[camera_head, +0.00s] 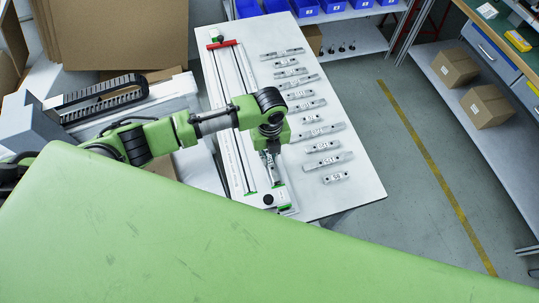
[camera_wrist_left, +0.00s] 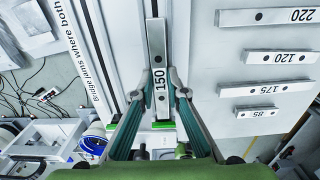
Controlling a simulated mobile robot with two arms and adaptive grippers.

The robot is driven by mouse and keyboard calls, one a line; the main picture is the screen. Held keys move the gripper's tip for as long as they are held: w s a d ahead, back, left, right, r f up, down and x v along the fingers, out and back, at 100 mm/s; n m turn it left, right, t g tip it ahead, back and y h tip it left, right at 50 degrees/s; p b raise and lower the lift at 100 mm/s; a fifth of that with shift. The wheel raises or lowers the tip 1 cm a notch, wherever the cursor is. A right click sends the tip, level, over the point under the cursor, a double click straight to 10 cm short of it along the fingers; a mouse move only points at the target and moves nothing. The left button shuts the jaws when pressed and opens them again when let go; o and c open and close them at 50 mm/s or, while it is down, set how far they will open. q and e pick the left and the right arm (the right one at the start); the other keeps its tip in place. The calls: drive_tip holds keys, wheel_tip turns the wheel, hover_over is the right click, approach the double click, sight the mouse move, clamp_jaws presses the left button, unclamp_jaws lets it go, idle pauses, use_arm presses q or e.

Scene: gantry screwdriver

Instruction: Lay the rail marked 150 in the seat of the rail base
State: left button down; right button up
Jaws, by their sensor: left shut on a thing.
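The rail marked 150 (camera_wrist_left: 159,92) is a silver bar, held lengthwise between the fingers of my left gripper (camera_wrist_left: 159,80). In the head view my left gripper (camera_head: 270,160) is over the near end of the rail base (camera_head: 229,115), a long white bed with dark strips, a red bar at its far end and green end pieces. The held rail runs in line with the base, with a green end piece (camera_wrist_left: 163,125) close to its near end. I cannot tell whether it touches the seat or hangs just above it. My right gripper is not in view.
Several other marked rails lie in a column on the white table (camera_head: 352,190), including the 220 rail (camera_wrist_left: 272,16) and 85 rail (camera_wrist_left: 258,113) to the right of the gripper. Blue bins (camera_head: 277,5) stand behind the table. Cardboard boxes (camera_head: 487,106) sit on a right-hand shelf.

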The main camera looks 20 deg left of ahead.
use_arm(q)
drive_tip(key=shift+f, duration=0.35)
drive_tip(key=c, duration=1.9)
unclamp_jaws()
wheel_tip(320, 180, up, 12)
drive_tip(key=shift+r, duration=0.1)
wheel_tip(320, 180, up, 7)
drive_tip(key=p, duration=0.8)
hover_over(270, 159)
